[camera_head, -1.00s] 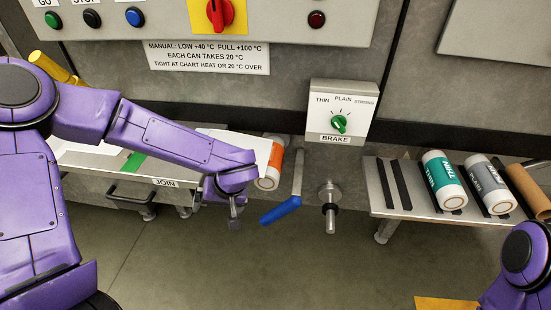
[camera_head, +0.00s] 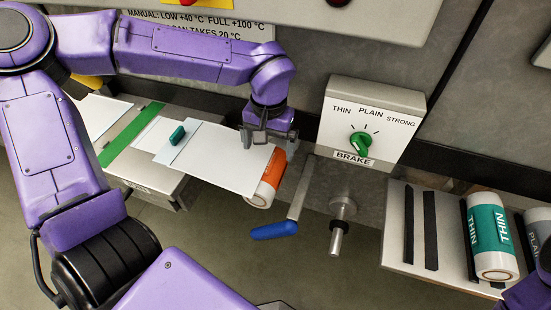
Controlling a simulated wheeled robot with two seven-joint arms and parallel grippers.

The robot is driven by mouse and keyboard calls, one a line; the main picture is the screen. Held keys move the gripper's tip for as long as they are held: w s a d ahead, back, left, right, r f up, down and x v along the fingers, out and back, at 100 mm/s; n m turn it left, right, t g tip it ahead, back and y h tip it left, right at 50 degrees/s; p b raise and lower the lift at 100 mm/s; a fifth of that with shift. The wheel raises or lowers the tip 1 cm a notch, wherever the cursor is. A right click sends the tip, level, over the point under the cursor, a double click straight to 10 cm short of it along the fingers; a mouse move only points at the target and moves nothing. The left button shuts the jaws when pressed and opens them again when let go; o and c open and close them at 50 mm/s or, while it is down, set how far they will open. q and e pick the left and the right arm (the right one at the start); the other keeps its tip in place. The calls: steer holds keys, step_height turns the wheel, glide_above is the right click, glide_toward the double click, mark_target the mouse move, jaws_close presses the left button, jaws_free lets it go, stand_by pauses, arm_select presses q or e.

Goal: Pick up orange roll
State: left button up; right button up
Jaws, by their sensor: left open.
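My left gripper (camera_head: 262,147) points down just above the sheet's far right corner, close behind the roll, open and empty. I cannot tell whether its fingers touch the sheet. A small part of my right arm shows at the lower right edge; its gripper is out of view.
A blue-handled lever (camera_head: 274,230) and a metal spindle (camera_head: 341,222) stand right of the roll. The brake box (camera_head: 370,125) is on the wall above. A right shelf (camera_head: 396,236) holds a green THIN roll (camera_head: 489,235) and a grey roll (camera_head: 541,236).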

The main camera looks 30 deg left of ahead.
mark_target(269, 163)
arm_select(q)
steer(key=f+b, duration=0.1)
steer(key=f, duration=0.3)
steer(key=f+b, duration=0.1)
steer(key=f, duration=0.3)
steer(key=shift+s+d+f, duration=0.1)
steer(key=shift+s+f, duration=0.1)
steer(key=shift+f, duration=0.05)
steer(key=c, duration=1.4)
